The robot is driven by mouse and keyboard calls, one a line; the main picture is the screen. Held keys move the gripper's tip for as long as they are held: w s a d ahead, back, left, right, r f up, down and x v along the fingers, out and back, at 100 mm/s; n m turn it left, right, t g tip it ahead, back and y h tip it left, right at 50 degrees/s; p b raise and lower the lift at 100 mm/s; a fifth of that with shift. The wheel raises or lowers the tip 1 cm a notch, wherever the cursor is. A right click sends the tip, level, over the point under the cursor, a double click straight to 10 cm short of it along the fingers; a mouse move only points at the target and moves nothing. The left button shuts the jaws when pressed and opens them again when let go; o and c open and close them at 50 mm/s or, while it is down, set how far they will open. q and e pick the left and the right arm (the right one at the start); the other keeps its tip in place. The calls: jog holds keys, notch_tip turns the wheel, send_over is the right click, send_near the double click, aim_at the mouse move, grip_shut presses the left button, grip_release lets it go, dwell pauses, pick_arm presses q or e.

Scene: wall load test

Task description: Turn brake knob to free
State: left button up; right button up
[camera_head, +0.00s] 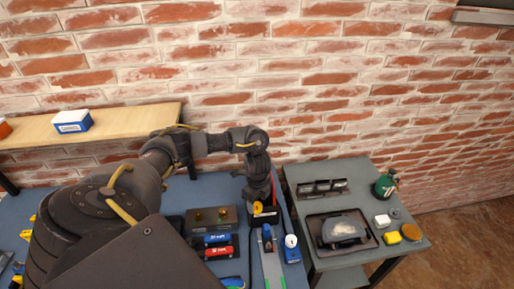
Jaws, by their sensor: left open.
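My left arm reaches in from the left across the blue-grey bench (190,192). My left gripper (264,199) points down at the bench's right end, its jaws open. It is just over a small dark box with a round yellow knob (257,208) on it. I cannot tell whether the fingers touch the knob, and its marking is too small to read. A blue block with a white round knob (291,241) stands to the right and nearer. Which of the two is the brake knob I cannot tell. My right gripper is not in view.
A dark box with two brass posts (211,217), a blue block (217,240) and a red block (219,252) stand left of the gripper. A grey-green strip (271,265) lies in front. A grey side table (365,175) holds a black tray (316,240) and a green bottle (385,186).

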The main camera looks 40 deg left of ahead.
aim_at(257, 206)
pick_arm(q)
notch_tip(257, 206, up, 9)
jog(key=shift+r, duration=0.2)
jog(key=shift+s+f, duration=0.1)
dwell(0.7)
